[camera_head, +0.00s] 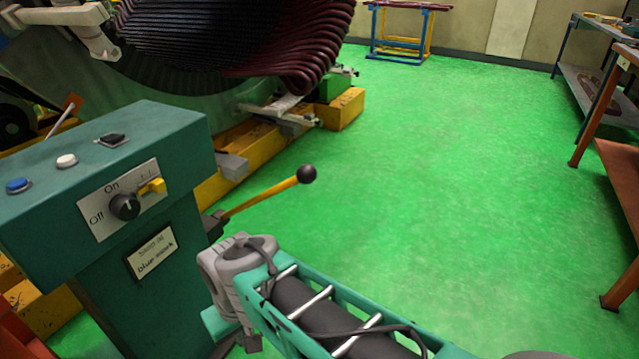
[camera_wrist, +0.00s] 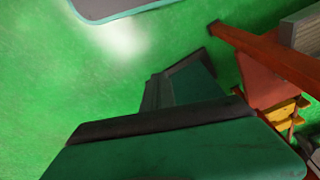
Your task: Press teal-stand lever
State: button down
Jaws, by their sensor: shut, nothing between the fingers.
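The teal stand (camera_head: 150,290) is a control box on a pedestal at the left in the head view. Its lever (camera_head: 265,194) is a yellow rod with a black ball end, slanting up to the right from a dark pivot on the stand's right side. My gripper (camera_head: 232,338) is shut and empty below my grey wrist, near the stand's right side and below the lever. It is apart from the ball, and its fingertips are largely hidden. In the wrist view the stand (camera_wrist: 190,150) appears close and at a slant. I cannot make out the lever or the fingers there.
The box carries an on/off knob (camera_head: 125,206), a blue button (camera_head: 19,185) and a white button (camera_head: 67,161). A large stator (camera_head: 235,80) stands behind on yellow beams (camera_head: 345,108). An orange-legged bench (camera_head: 590,110) is at right. The green floor between is clear.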

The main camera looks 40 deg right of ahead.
jog(key=w+d+r+m+t+y+p, duration=0.1)
jog(key=w+d+r+m+y+p, duration=0.15)
jog(key=d+r+m+p, duration=0.4)
jog(key=w+d+r+m+t+y+p, duration=0.1)
jog(key=w+d+r+m+p, duration=0.3)
jog(key=d+m+p, duration=0.6)
jog(key=s+d+r+m+t+p, duration=0.3)
jog(key=d+r+m, duration=0.1)
jog(key=d+m, duration=0.4)
jog(key=s+d+r+m+t+p, duration=0.3)
jog(key=d+r+m, duration=0.1)
jog(key=d+m, duration=0.5)
jog(key=shift+s+m+h, duration=0.35)
jog(key=w+a+f+b, duration=0.1)
jog(key=w, duration=0.4)
jog(key=w+a+f+b, duration=0.1)
jog(key=w+f, duration=0.1)
jog(key=w, duration=0.3)
jog(key=shift+w+a+f+b, duration=0.3)
jog(key=shift+w+a+b, duration=0.05)
jog(key=shift+w+b, duration=0.05)
